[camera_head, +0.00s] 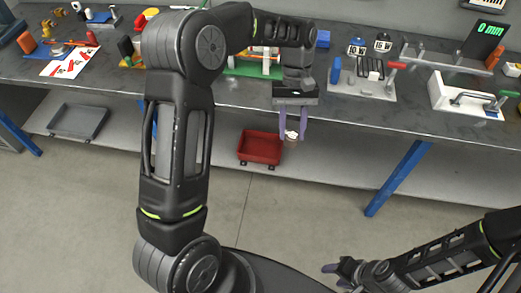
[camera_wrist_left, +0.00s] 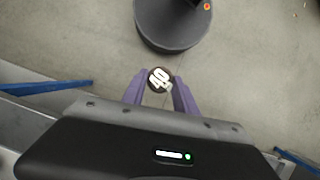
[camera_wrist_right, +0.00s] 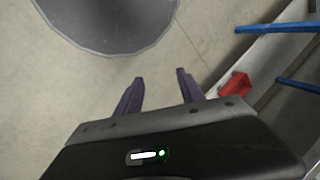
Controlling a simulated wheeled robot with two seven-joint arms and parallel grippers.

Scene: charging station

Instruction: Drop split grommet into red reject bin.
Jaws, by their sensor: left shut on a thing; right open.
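My left gripper (camera_head: 292,133) points down in front of the bench edge, its purple fingers shut on a small round brown piece with white marks (camera_wrist_left: 159,78), apparently the grommet. The piece also shows between the fingertips in the head view (camera_head: 291,142); I cannot make out a split in it. The red reject bin (camera_head: 260,148) sits on the lower shelf, left of the held piece in the head view. It also shows in the right wrist view (camera_wrist_right: 235,86). My right gripper (camera_head: 334,274) is open and empty, low above the floor, far from the bin.
The bench top (camera_head: 235,95) overhangs the shelf and carries several fixtures and tools. A grey tray (camera_head: 77,121) stands on the shelf at left. A blue leg (camera_head: 398,177) stands to the right of the bin. The floor in front is clear.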

